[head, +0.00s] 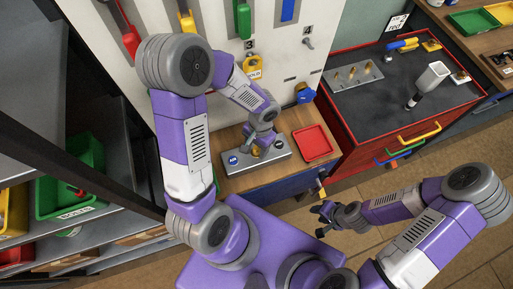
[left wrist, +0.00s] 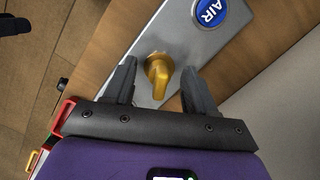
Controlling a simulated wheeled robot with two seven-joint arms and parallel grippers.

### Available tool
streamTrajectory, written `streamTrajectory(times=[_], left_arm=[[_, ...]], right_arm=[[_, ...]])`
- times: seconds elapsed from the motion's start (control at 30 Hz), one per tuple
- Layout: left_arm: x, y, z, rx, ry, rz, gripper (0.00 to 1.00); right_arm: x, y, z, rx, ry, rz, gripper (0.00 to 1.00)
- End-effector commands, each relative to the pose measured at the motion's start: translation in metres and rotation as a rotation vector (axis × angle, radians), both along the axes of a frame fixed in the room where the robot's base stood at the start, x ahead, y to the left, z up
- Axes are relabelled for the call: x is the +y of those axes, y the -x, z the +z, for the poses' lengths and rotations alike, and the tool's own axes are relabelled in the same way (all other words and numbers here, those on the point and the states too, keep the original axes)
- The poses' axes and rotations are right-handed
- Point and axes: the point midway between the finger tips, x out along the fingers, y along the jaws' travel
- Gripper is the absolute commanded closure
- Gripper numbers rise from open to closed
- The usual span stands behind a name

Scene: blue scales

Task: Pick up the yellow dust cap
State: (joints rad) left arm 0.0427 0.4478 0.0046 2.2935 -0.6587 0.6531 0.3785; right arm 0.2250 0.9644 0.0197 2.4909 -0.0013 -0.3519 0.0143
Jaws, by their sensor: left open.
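The yellow dust cap (left wrist: 158,74) sits on a grey metal plate (left wrist: 207,43) in the left wrist view, near a round blue AIR label (left wrist: 210,12). My left gripper (left wrist: 158,68) is open, with one dark finger on each side of the cap; gaps show between the fingers and the cap. In the head view my left gripper (head: 257,148) is over the plate on the wooden bench, and the cap is mostly hidden there.
A red tray (head: 313,143) lies on the bench right of the plate. A red tool cabinet (head: 375,138) stands further right. A pegboard wall (head: 130,65) with hanging tools rises behind the bench. Shelves with a green bin (head: 65,195) stand at the left.

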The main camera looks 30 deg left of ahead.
Motion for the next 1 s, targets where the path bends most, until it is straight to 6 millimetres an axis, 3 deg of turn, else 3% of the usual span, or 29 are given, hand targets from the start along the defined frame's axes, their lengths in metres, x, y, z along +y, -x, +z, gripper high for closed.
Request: streamTrajectory(times=[0.23, 0.6, 0.87, 1.0], left_arm=[[0.000, 0.000, -0.002, -0.001, 0.000, 0.001, 0.44], [0.000, 0.000, -0.002, -0.001, 0.000, 0.001, 1.00], [0.000, 0.000, 0.000, -0.002, 0.000, 0.001, 1.00], [0.000, -0.001, 0.017, -0.005, 0.000, 0.003, 1.00]], right_arm=[[0.000, 0.000, 0.000, 0.000, 0.000, 0.000, 0.60], [0.000, 0.000, 0.000, 0.000, 0.000, 0.000, 0.60], [0.000, 0.000, 0.000, 0.000, 0.000, 0.000, 0.60], [0.000, 0.000, 0.004, 0.000, 0.000, 0.000, 0.60]])
